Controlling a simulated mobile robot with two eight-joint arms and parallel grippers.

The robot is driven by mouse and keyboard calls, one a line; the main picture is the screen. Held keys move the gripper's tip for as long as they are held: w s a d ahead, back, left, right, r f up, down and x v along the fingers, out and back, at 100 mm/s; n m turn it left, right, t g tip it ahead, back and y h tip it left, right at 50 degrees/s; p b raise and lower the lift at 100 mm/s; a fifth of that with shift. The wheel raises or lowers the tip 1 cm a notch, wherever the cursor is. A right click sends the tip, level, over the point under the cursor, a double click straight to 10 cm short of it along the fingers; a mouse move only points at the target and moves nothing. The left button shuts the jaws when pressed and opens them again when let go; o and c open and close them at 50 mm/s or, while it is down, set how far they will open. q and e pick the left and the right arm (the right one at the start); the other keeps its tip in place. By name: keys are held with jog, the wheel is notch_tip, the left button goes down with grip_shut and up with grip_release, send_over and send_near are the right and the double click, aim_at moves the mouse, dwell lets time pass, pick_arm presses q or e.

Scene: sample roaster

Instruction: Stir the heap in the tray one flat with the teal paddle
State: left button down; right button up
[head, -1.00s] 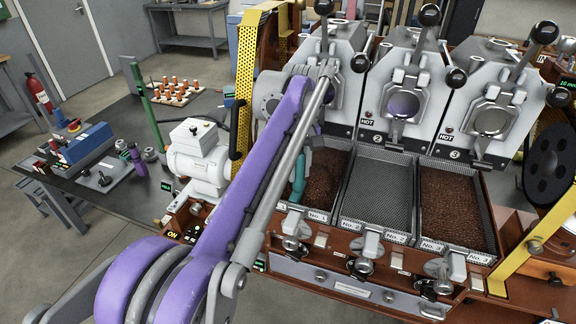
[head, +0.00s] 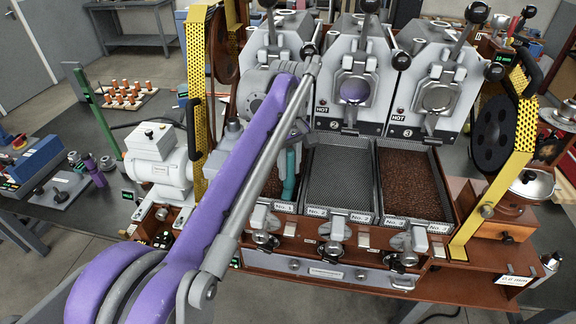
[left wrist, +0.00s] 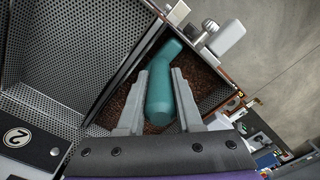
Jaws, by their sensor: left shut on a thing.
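The teal paddle (head: 291,172) stands in tray one (head: 284,208), near the wall shared with the middle tray. My left gripper (head: 293,138) is above that tray, its jaws largely hidden behind my arm. In the left wrist view its two fingers (left wrist: 164,82) close on both sides of the teal paddle (left wrist: 162,95). The heap of brown beans (head: 263,184) in tray one shows partly beside the paddle, and also in the left wrist view (left wrist: 121,103). The paddle's lower end and the heap's full shape are hidden. My right gripper is not in view.
The middle tray (head: 338,170) is empty mesh. Tray three (head: 429,212) holds brown beans. Roaster heads with levers (head: 352,80) rise behind the trays. Valve knobs (head: 333,248) line the front. Yellow perforated guards stand at left (head: 196,100) and right (head: 470,228).

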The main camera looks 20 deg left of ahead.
pick_arm(q)
jog(key=s+a, duration=0.2)
jog(key=a, duration=0.8)
jog(key=shift+s+a+p, duration=0.25)
jog(key=shift+a+p, duration=0.05)
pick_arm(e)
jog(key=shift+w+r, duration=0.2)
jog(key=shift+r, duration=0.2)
pick_arm(q)
jog(key=shift+d, duration=0.1)
jog(key=w+d, duration=0.1)
jog(key=d, duration=0.6)
jog(key=w+d, duration=0.1)
jog(key=d, duration=0.2)
jog(key=shift+w+d+p, duration=0.3)
jog(key=shift+p, duration=0.05)
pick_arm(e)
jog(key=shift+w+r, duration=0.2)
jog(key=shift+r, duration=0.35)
pick_arm(q)
jog(key=shift+a, duration=0.1)
jog(key=s+a, duration=0.2)
jog(key=a, duration=0.8)
jog(key=shift+s+a, duration=0.3)
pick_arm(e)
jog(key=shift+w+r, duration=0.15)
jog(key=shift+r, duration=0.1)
